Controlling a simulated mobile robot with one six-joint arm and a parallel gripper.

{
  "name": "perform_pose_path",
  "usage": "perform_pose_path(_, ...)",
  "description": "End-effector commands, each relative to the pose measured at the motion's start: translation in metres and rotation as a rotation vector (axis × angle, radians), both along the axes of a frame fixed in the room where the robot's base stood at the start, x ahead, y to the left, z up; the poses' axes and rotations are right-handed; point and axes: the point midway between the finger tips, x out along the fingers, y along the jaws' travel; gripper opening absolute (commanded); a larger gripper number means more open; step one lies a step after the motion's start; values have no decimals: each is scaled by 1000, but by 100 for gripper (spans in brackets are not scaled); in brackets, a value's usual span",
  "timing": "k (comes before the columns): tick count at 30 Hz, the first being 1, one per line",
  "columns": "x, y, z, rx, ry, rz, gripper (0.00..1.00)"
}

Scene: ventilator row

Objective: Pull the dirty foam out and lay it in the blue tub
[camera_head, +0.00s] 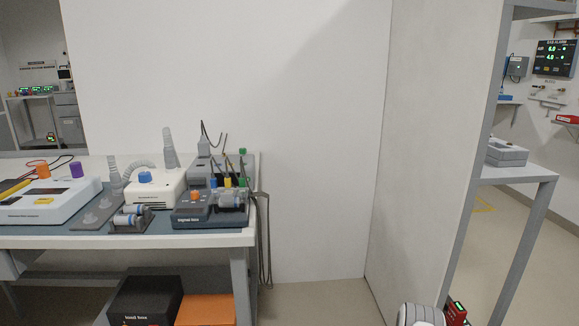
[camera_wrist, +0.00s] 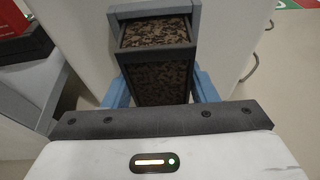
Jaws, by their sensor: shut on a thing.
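The dirty foam (camera_wrist: 158,85) shows in the wrist view as a brown, dark-speckled block. My gripper (camera_wrist: 160,90) is shut on it, with one blue finger at each side. A grey-blue frame (camera_wrist: 152,12) on a white surface stands just beyond the foam. A dark bar (camera_wrist: 157,49) crosses between the lower speckled face and another speckled surface above it. I cannot tell how much of the foam is inside the frame. The foam and my gripper's fingers are not visible in the head view. I do not see a blue tub in either view.
A red box (camera_wrist: 22,42) with a dark part is at the wrist view's left. A curved handle (camera_wrist: 250,68) is at right. In the head view, a bench (camera_head: 215,239) with several devices stands left. A white partition (camera_head: 425,130) and grey shelf frame (camera_head: 525,179) are at right.

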Motion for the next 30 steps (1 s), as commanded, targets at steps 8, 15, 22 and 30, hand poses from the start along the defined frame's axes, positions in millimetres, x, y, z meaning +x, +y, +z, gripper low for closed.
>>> perform_pose_path(8,1,0,0,0,-2,2,25)
perform_pose_path(15,1,3,0,0,-1,2,25)
perform_pose_path(22,0,7,0,0,0,1,25)
perform_pose_path(30,0,12,0,0,0,1,25)
